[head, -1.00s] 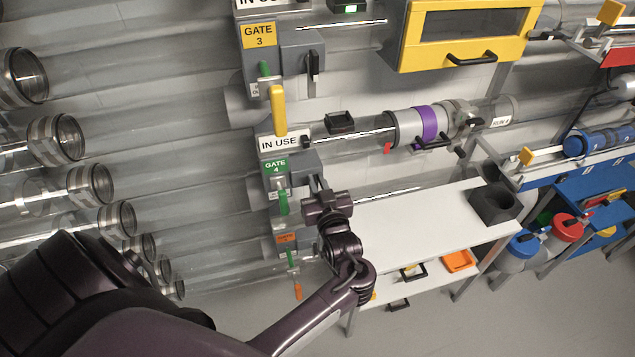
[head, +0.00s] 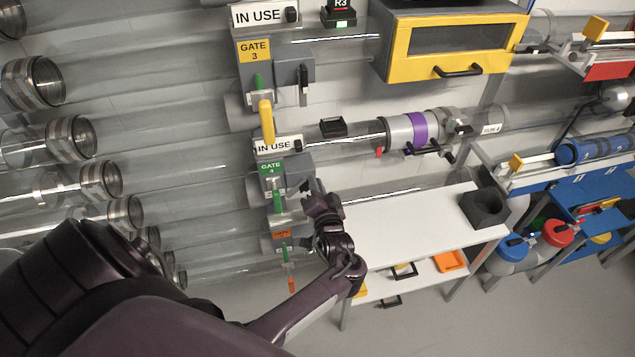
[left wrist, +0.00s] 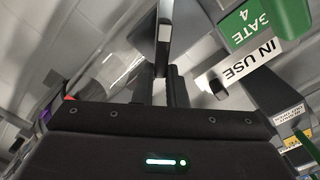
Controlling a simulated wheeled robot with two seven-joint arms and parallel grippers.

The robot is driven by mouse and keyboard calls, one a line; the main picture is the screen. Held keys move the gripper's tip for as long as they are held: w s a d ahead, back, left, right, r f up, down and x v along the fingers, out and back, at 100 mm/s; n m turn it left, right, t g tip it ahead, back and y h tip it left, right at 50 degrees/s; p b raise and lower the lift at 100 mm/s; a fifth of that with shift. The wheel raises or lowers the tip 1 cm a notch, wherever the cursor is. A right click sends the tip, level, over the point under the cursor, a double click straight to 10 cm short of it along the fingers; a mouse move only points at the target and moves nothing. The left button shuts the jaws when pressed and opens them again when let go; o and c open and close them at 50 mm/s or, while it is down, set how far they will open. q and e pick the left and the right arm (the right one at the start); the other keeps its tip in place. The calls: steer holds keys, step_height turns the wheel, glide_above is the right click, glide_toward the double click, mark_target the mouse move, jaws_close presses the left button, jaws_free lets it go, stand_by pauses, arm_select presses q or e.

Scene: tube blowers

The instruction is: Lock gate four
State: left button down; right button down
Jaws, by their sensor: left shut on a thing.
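The gate four unit shows a green GATE 4 label (head: 270,168) with a green handle (head: 277,202) below it. In the left wrist view the green label (left wrist: 257,22) is at the upper right. An IN USE sign (head: 277,147) sits just above the label, and it also shows in the left wrist view (left wrist: 252,60). My left gripper (head: 317,192) is at the right side of the gate four box, shut on what appears to be its lever (left wrist: 164,28). The arm hides most of the lever in the head view. My right gripper is not in view.
Gate three (head: 254,50), with its yellow handle (head: 267,121) and black lever (head: 303,85), is just above. An orange-labelled gate (head: 282,234) is below. A white table (head: 410,222) with a dark block (head: 484,208) stands to the right. Clear tubes run behind.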

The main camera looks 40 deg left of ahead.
arm_select(q)
steer(key=m, duration=0.2)
steer(key=f+m+p, duration=0.1)
steer(key=m, duration=0.2)
steer(key=m+p, duration=0.1)
steer(key=m, duration=0.2)
steer(key=shift+w+d+f, duration=0.1)
steer(key=shift+w+f, duration=0.1)
steer(key=shift+w, duration=0.1)
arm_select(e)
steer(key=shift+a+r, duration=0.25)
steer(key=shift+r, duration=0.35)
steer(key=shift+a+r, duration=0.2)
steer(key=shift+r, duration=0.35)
arm_select(q)
steer(key=shift+m, duration=0.3)
steer(key=c, duration=1.7)
jaws_free()
steer(key=shift+o, duration=1.2)
steer(key=shift+f, duration=0.15)
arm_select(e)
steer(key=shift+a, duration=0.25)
